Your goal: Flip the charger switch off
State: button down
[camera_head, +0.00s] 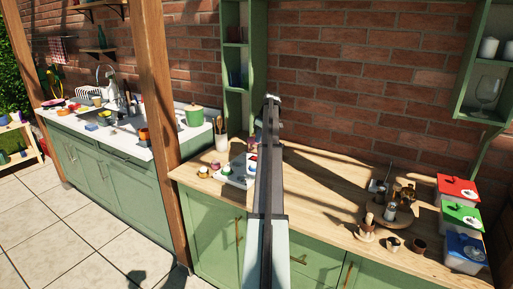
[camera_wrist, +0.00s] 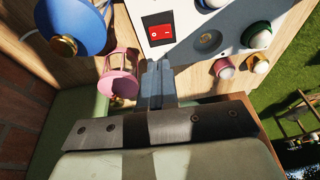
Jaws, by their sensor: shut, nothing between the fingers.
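The charger is a white box (camera_wrist: 185,45) at the top of the wrist view, with a red rocker switch (camera_wrist: 159,32) in a black frame near its left end. I cannot tell which side of the rocker is pressed. My gripper (camera_wrist: 154,66) is shut and empty, its fingertips pointing toward the charger, just below the switch in the picture. I cannot tell whether the fingertips touch the box. In the head view the white charger (camera_head: 237,171) lies on the wooden counter, partly hidden behind my arm; its switch is not clear there.
A pink stand-like item (camera_wrist: 121,75) is just left of my fingers, and a blue round item (camera_wrist: 75,22) is further left.

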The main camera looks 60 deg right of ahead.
jog(key=shift+d+v, duration=0.25)
jog(key=shift+v, duration=1.15)
jog(key=shift+d+v, duration=0.2)
jog(key=shift+v, duration=1.2)
